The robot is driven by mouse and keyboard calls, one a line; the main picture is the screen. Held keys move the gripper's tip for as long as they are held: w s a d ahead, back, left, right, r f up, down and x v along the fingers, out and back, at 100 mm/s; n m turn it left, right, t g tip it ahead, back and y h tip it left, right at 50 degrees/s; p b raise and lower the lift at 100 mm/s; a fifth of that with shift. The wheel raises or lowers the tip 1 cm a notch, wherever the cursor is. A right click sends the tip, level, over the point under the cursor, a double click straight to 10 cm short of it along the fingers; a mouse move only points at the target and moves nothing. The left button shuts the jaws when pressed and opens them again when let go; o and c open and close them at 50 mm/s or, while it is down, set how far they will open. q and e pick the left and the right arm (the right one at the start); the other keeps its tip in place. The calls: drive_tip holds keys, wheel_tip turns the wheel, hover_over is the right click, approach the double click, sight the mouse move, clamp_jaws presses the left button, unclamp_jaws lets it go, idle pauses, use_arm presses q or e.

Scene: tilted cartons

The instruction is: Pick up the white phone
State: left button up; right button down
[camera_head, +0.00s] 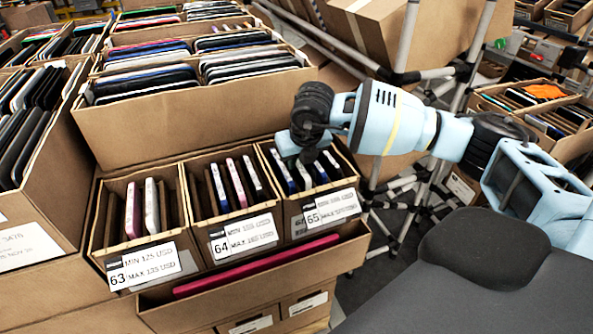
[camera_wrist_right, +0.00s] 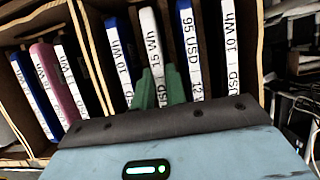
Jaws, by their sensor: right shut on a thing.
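My right gripper (camera_head: 311,162) reaches down into the carton labelled 65 (camera_head: 331,210). In the right wrist view, its two green fingers (camera_wrist_right: 160,90) are shut on a white phone (camera_wrist_right: 151,45) marked "15 Wh", one finger on each side. The phone stands upright and slightly tilted in the carton, among its neighbours. In the head view, the white phone (camera_head: 304,177) shows just below the gripper, partly covered by it. My left gripper is not in view.
Blue-edged phones (camera_wrist_right: 187,45) stand close on both sides, with another pale one (camera_wrist_right: 230,40) at right. Carton 64 (camera_head: 245,238) and carton 63 (camera_head: 145,268) stand to the left. A larger carton (camera_head: 190,127) of devices rises behind. A magenta item (camera_head: 255,266) lies in front.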

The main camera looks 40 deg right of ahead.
sight(298, 162)
drive_tip(key=shift+r, duration=0.1)
wheel_tip(298, 162, up, 10)
idle(0.5)
drive_tip(key=shift+s, duration=0.1)
